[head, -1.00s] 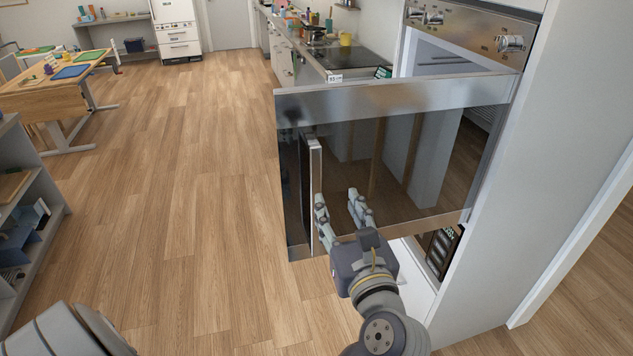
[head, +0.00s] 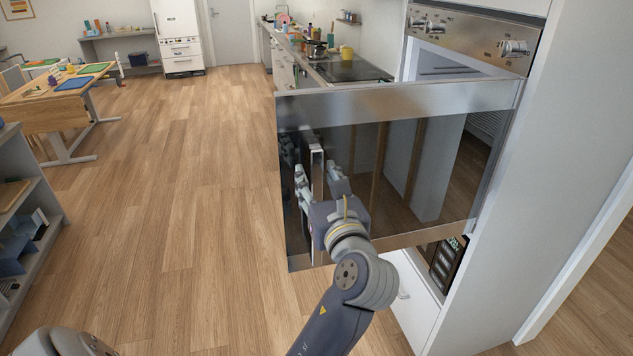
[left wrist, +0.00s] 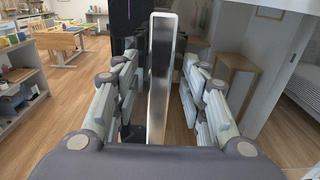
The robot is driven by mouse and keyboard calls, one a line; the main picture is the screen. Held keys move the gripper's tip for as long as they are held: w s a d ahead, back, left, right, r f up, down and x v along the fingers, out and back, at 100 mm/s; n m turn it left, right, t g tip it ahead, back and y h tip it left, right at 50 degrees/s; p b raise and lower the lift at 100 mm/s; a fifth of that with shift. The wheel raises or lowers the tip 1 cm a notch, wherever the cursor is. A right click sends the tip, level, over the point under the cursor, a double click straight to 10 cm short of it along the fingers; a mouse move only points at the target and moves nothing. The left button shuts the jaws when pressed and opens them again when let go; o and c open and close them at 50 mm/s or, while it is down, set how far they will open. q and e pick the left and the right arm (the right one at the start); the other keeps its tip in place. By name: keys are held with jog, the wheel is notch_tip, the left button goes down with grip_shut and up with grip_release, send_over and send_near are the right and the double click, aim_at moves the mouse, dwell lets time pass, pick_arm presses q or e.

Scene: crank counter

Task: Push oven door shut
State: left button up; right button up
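The oven door (head: 400,97) stands open, swung out from the tall oven cabinet on the right. It has a steel frame and dark glass. An upright bar handle (head: 317,165) is on its face near the left edge. My left gripper (head: 315,168) is open in front of the glass, with one finger on each side of the handle. In the left wrist view the handle (left wrist: 162,80) stands upright between the spread fingers (left wrist: 160,62), with gaps on both sides. Whether the palm touches the handle cannot be told. My right gripper is not in view.
The oven's control panel with knobs (head: 470,38) is above the opening. A counter with a cooktop (head: 350,71) lies behind the door. A grey shelf unit (head: 35,200) and a wooden table (head: 50,112) are at left. The wood floor between is clear.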

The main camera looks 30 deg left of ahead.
pick_arm(q)
jog(key=shift+w+a, duration=0.35)
jog(key=shift+a, duration=0.1)
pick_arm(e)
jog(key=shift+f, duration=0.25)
pick_arm(q)
jog(key=c, duration=0.9)
grip_shut()
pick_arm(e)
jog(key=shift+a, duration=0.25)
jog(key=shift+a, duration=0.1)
pick_arm(q)
jog(key=shift+w+a, duration=0.1)
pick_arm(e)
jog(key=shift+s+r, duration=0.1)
